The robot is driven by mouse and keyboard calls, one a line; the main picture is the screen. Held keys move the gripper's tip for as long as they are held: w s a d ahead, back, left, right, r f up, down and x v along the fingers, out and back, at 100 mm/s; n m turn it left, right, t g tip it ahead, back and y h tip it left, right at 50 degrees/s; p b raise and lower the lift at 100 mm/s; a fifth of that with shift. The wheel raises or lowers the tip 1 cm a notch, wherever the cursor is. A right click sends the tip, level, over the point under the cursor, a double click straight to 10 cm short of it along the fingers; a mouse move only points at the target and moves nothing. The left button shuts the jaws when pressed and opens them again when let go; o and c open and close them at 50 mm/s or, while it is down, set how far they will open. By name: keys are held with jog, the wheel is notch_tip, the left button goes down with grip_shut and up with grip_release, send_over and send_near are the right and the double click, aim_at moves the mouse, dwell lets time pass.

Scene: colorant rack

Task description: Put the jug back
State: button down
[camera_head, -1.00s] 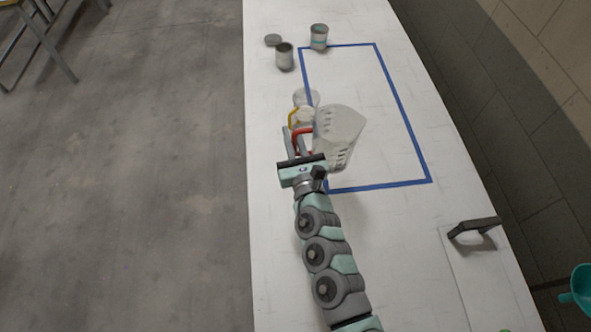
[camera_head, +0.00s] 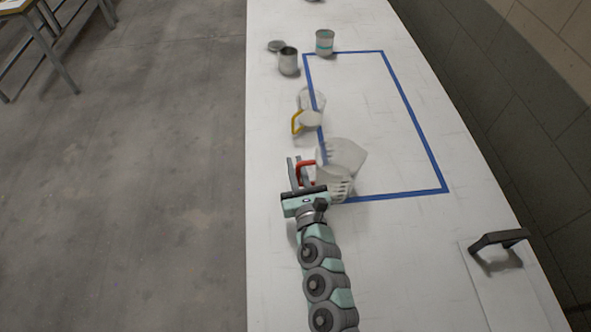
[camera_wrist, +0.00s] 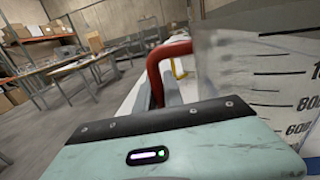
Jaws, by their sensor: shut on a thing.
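A clear jug (camera_head: 342,160) with a red handle (camera_head: 305,171) is at my gripper (camera_head: 298,172), near the near-left corner of the blue taped outline (camera_head: 400,193). My gripper is shut on the jug's red handle. The jug looks tilted in the head view. In the wrist view the red handle (camera_wrist: 165,62) rises beyond the gripper body, and the jug's wall (camera_wrist: 260,70) with dark volume marks fills the right side. I cannot tell whether the jug touches the table.
A second clear jug (camera_head: 309,108) with a yellow handle (camera_head: 296,122) stands by the outline's left line. An open can (camera_head: 288,62), a lid (camera_head: 276,46) and a teal-banded can (camera_head: 324,43) stand farther back. A black handle (camera_head: 498,240) is at front right. The outline's middle is clear.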

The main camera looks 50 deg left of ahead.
jog(key=shift+f, duration=0.3)
jog(key=c, duration=1.5)
grip_release()
jog(key=shift+r, duration=0.1)
jog(key=shift+o, duration=0.2)
